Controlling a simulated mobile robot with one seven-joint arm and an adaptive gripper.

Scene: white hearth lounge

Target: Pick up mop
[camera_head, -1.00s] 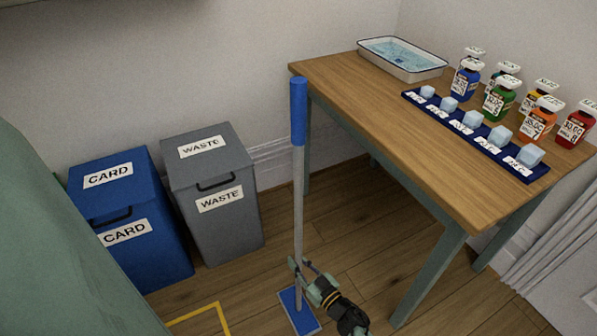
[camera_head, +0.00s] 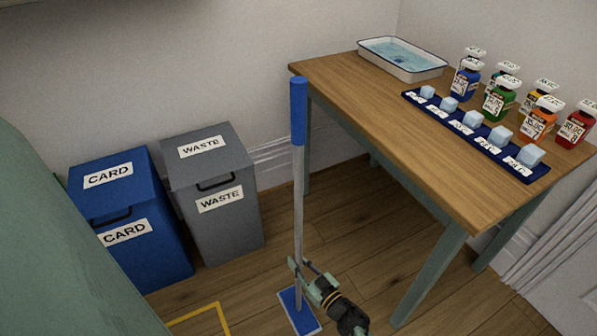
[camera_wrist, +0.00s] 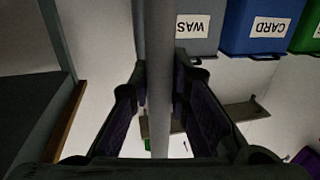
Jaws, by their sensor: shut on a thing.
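The mop (camera_head: 298,190) stands upright on the floor in the head view, with a blue grip at the top, a grey pole and a flat blue head (camera_head: 296,322) at the bottom. My gripper (camera_head: 301,266) is shut on the lower part of the pole, coming from the lower right. In the wrist view the pole (camera_wrist: 159,60) runs vertically between the two fingers (camera_wrist: 158,95) of my gripper. Part of the mop head is hidden behind my gripper.
A wooden table (camera_head: 390,130) stands to the right with a tray of water (camera_head: 402,72), a blue rack of pale cubes (camera_head: 412,97) and several bottles. A blue CARD bin (camera_head: 150,255) and a grey WASTE bin (camera_head: 235,232) stand left. Yellow tape (camera_head: 222,318) marks the floor.

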